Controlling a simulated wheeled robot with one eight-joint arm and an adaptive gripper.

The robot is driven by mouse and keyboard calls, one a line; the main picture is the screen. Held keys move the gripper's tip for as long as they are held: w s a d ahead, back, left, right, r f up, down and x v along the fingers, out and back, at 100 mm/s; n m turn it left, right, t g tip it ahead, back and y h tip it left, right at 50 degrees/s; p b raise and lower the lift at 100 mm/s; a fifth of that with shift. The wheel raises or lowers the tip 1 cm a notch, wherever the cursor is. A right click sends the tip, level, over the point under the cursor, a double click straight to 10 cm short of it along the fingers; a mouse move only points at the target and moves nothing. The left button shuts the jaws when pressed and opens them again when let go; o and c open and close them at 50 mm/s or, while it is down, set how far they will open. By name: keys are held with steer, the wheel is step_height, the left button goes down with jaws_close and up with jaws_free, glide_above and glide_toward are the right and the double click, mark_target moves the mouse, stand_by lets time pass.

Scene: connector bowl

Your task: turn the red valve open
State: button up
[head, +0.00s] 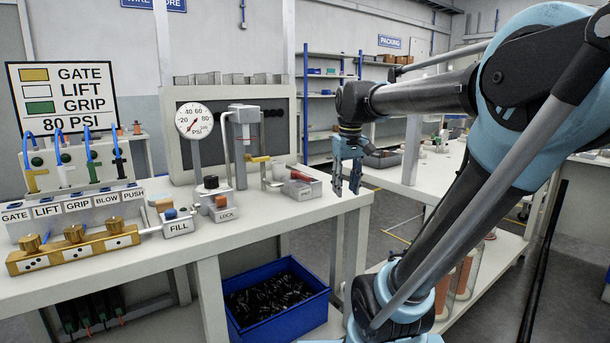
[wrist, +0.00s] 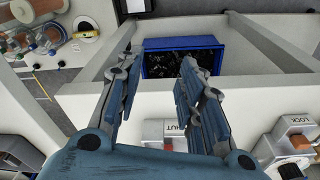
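My gripper (head: 347,190) hangs fingers down beyond the right end of the near bench in the head view. Its two blue fingers are apart with nothing between them; the wrist view shows the same open gripper (wrist: 158,58). A small reddish part (head: 301,176) sits on a grey box (head: 303,190) at the bench's right end, left of my gripper and apart from it. In the wrist view the grey box (wrist: 155,130) is labelled SHUT, with the reddish part (wrist: 166,144) partly hidden by a finger. I cannot tell for sure that this part is the red valve.
A LOCK block (head: 223,213) and a FILL block (head: 178,224) stand further left on the bench. A gauge (head: 194,120) and grey press (head: 243,135) stand behind. A blue bin (head: 277,305) of black parts is below. Another bench (head: 425,180) is to the right.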

steer(key=w+a+r+n, duration=0.2)
steer(key=w+a+r, duration=0.3)
steer(key=w+r, duration=0.4)
steer(key=n+g, duration=0.1)
steer(key=n, duration=0.1)
glide_toward(305, 176)
steer(key=f, duration=0.8)
steer(key=shift+w+a+f, duration=0.1)
steer(key=shift+w+f, duration=0.2)
steer(key=shift+w, duration=0.05)
jaws_close()
